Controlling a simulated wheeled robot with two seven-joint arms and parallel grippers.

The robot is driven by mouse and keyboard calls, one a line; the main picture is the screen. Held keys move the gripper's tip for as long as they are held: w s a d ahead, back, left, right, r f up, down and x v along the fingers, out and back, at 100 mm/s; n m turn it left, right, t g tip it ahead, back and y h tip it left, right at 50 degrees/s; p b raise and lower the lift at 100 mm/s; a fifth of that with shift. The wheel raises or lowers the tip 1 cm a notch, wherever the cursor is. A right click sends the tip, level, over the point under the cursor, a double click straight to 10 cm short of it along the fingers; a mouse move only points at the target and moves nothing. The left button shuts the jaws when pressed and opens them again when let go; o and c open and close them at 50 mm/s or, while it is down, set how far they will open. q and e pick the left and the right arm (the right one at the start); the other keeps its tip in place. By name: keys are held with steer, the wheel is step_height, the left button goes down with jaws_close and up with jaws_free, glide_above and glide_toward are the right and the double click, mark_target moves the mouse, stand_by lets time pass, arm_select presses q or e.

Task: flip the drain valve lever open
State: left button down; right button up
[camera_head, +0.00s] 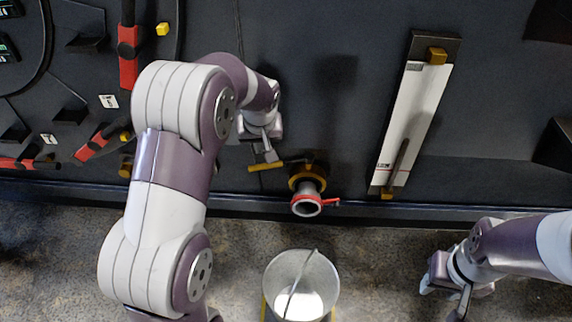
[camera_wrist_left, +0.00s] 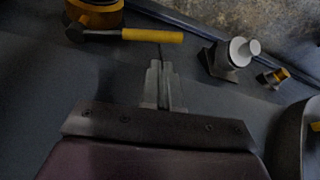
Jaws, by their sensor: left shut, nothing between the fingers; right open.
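The drain valve (camera_head: 308,178) sticks out low on the dark machine wall, with a yellow-brown body and a pale outlet ringed in red. Its lever (camera_head: 264,167) has a yellow grip and points left, crosswise to the outlet. In the left wrist view, the lever (camera_wrist_left: 152,36) lies just beyond my left gripper (camera_wrist_left: 163,72), whose fingers are shut and empty. In the head view, my left gripper (camera_head: 268,153) is close beside the lever grip; I cannot tell whether they touch. My right gripper (camera_head: 442,296) is open and empty, low on the right, away from the valve.
A metal bucket (camera_head: 324,284) stands on the floor below the outlet. A white gauge panel (camera_head: 420,110) is on the wall to the right. Red-handled parts (camera_head: 128,65) and hoses are at the left. The wall between valve and panel is clear.

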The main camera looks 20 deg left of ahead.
mark_target(278, 164)
arm_select(q)
steer(key=shift+w+r+n, duration=0.3)
steer(key=shift+r+n, duration=0.3)
steer(key=shift+r, duration=0.2)
arm_select(e)
steer(key=shift+s+d+r, duration=0.15)
steer(key=shift+r, duration=0.15)
arm_select(q)
steer(key=b+x, duration=0.2)
steer(key=x, duration=0.8)
arm_select(e)
step_height(278, 164, down, 2)
steer(key=shift+f, duration=0.1)
arm_select(q)
steer(key=shift+a, duration=0.15)
